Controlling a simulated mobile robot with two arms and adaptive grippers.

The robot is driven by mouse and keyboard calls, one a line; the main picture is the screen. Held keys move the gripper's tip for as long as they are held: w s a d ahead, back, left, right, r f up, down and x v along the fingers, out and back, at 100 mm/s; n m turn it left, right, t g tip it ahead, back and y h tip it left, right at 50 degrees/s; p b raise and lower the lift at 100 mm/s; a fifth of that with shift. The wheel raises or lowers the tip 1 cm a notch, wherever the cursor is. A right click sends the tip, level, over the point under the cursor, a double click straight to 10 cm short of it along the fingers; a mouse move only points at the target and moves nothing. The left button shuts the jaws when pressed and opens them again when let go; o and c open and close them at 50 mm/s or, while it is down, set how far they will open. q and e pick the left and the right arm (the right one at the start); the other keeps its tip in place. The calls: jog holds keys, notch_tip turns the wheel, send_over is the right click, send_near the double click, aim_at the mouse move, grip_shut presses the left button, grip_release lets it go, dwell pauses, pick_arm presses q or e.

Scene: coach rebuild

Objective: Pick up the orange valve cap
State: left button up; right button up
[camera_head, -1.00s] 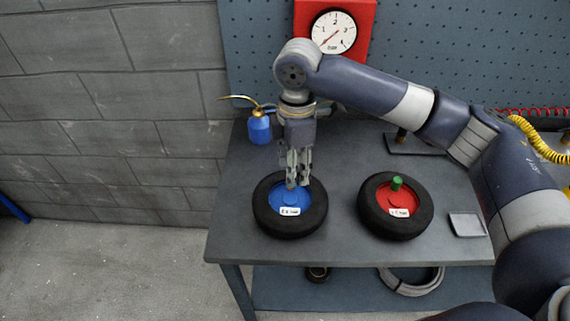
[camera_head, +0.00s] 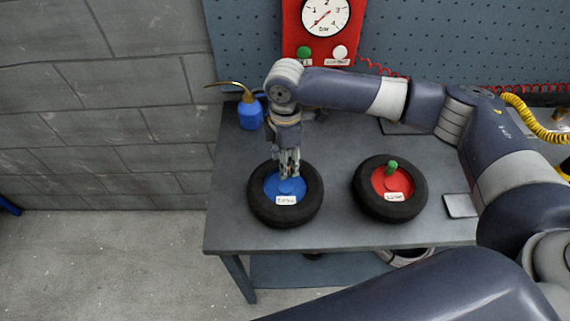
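No orange valve cap can be made out in this view. My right gripper (camera_head: 289,173) points down over the blue hub (camera_head: 291,188) of the left wheel, its fingertips at or just above the hub. Its fingers look close together, but I cannot tell whether anything is between them; they hide part of the hub. The left wheel's black tyre (camera_head: 264,211) lies flat on the bench. A green cap (camera_head: 392,167) stands up on the red hub (camera_head: 380,184) of the right wheel. My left gripper is not in view.
A grey workbench (camera_head: 340,235) carries both wheels. A blue oil can (camera_head: 250,115) stands behind the left wheel. A grey pad (camera_head: 459,206) lies near the right edge. A red gauge panel (camera_head: 290,30) hangs behind. Bare bench lies between the tyres.

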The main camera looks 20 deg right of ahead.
jog(key=shift+f, duration=0.8)
jog(key=shift+c, duration=0.9)
jog(key=c, duration=0.7)
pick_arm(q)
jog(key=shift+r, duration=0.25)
pick_arm(e)
jog(key=shift+c, duration=0.2)
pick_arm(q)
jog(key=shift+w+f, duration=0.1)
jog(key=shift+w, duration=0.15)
pick_arm(e)
jog(key=shift+r, duration=0.15)
